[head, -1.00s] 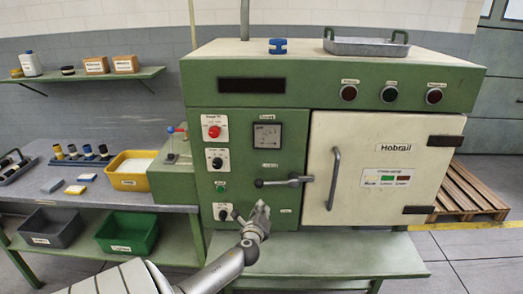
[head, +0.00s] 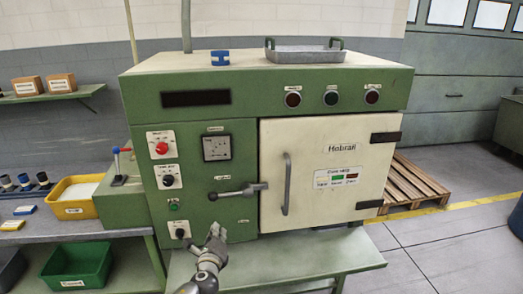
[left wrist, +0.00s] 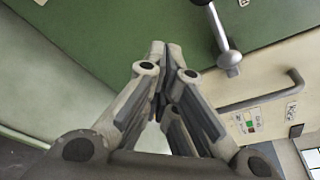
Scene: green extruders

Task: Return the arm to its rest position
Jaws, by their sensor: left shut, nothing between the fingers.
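My left gripper (head: 216,234) is low in front of the green machine's (head: 230,140) control panel, below the dark lever handle (head: 238,192). It is shut and empty. In the left wrist view its two fingers (left wrist: 165,55) come together at the tips, with the lever (left wrist: 222,40) beside them, apart from them in the picture. The cream door (head: 330,170) of the machine is closed, with a grey bar handle. My right gripper does not show in either view.
A grey tray (head: 304,54) and a blue part (head: 220,58) sit on top of the machine. A bench at the left holds a yellow bin (head: 72,211), with a green bin (head: 64,281) below it. A wooden pallet (head: 408,186) lies on the floor at the right. The floor there is open.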

